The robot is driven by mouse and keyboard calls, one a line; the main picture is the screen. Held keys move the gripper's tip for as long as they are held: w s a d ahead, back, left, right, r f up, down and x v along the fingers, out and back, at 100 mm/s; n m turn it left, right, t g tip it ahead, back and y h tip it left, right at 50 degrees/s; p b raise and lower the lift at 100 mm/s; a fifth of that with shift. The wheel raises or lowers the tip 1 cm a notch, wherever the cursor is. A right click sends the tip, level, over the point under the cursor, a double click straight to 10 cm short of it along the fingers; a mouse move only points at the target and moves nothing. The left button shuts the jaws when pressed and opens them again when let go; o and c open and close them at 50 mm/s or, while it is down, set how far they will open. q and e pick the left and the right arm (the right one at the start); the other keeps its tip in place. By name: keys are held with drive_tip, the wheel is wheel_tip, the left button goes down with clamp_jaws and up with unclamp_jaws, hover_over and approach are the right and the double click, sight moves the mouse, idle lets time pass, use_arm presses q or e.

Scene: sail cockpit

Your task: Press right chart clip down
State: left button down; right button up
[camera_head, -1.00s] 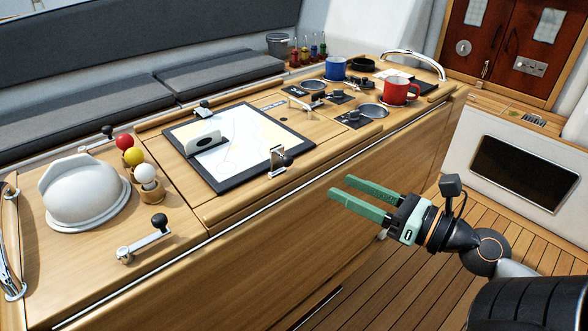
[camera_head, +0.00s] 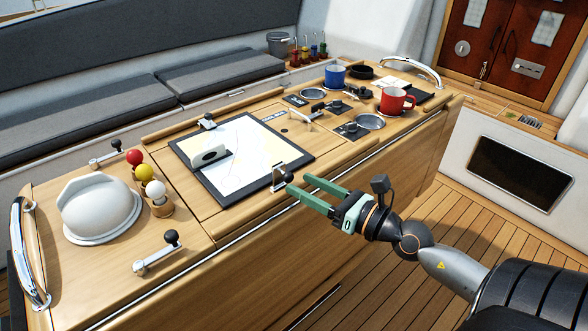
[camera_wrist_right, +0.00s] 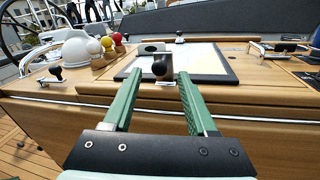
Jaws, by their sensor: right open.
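The chart board (camera_head: 203,185) lies on the wooden counter with a pale chart on it. A chart clip (camera_head: 281,178) with an upright metal plate and a black knob stands at the board's near right edge; it also shows in the wrist view (camera_wrist_right: 161,71). A second clip (camera_head: 207,123) sits at the far edge. My right gripper (camera_head: 299,186) is open and empty just in front of the near clip. In the wrist view the knob appears between the two green fingers (camera_wrist_right: 158,76); whether they touch it I cannot tell. My left gripper is not in view.
A white dome (camera_head: 100,208), coloured balls (camera_head: 144,172) and a crank handle (camera_head: 157,254) are on the left. A red mug (camera_head: 394,101) and a blue mug (camera_head: 335,76) stand at the back right. A metal rail runs along the counter's front edge.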

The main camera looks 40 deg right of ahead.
sight(284, 179)
drive_tip(key=shift+p+x, duration=0.55)
drive_tip(key=shift+x, duration=1.15)
drive_tip(key=shift+c, duration=0.2)
clamp_jaws()
